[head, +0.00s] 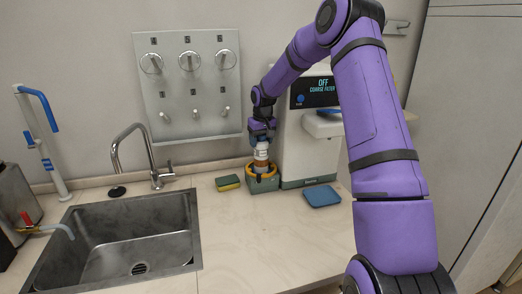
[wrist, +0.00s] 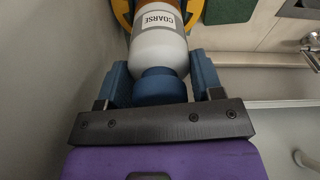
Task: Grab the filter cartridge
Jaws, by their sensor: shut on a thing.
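The filter cartridge (wrist: 158,50) is a white cylinder with a label reading COARSE and a dark blue cap. In the wrist view my gripper (wrist: 160,85) is shut on its blue cap, one finger on each side. In the head view the cartridge (head: 261,153) is upright beneath my gripper (head: 262,138). Its lower part sits in a dark green holder with an orange-yellow rim (head: 263,181) on the counter. The cartridge's lower end is hidden inside the holder.
The white spectrometer (head: 305,150), its screen reading OFF and COARSE FILTER, stands right of the holder. A yellow-green sponge (head: 228,183) lies left of it, a blue pad (head: 322,196) in front right. A sink (head: 125,240) and faucet (head: 140,150) are left. The front counter is clear.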

